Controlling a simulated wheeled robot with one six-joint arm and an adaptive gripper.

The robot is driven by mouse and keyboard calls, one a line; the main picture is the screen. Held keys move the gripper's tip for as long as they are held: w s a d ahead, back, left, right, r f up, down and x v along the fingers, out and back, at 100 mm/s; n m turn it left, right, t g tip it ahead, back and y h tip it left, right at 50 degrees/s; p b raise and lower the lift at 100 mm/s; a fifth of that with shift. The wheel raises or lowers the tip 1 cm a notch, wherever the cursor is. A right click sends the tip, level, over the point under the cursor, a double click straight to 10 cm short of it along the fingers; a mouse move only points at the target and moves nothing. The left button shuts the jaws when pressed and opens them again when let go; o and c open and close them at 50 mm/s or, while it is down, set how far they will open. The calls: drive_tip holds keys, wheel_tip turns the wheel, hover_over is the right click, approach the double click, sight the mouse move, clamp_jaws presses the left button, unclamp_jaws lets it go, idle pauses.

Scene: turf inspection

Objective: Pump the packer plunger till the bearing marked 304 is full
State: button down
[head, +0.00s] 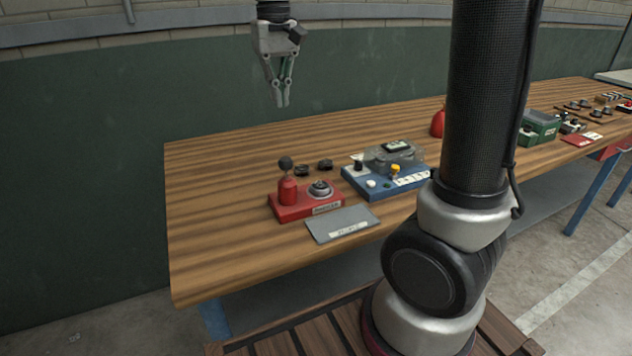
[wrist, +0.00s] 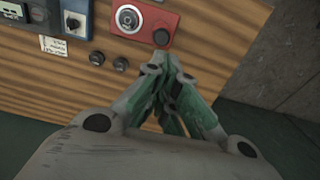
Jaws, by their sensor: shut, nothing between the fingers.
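The packer is a red block with a red post and a black ball-topped plunger (head: 287,175) at its left. A round metal bearing (head: 320,188) sits on the block's right part; its marking is too small to read. The bearing also shows in the wrist view (wrist: 128,18), with the plunger's black knob (wrist: 161,37) beside it. My gripper (head: 281,104) is shut and empty, pointing down, high above the back of the table and apart from the packer. In the wrist view its fingertips (wrist: 168,60) appear just below the knob.
Two dark round parts (head: 314,168) lie behind the packer. A grey labelled plate (head: 342,224) lies in front. A blue device with a clear cover (head: 386,182) stands to the right, a red rounded object (head: 438,123) farther back. The table's left end (head: 205,220) is clear.

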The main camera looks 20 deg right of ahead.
wheel_tip(320, 180, down, 12)
drive_tip(key=shift+w+d+f, duration=0.1)
drive_tip(key=shift+f, duration=0.1)
idle(0.7)
drive_tip(key=shift+f, duration=1.15)
drive_tip(key=shift+r, duration=0.55)
wheel_tip(320, 180, up, 13)
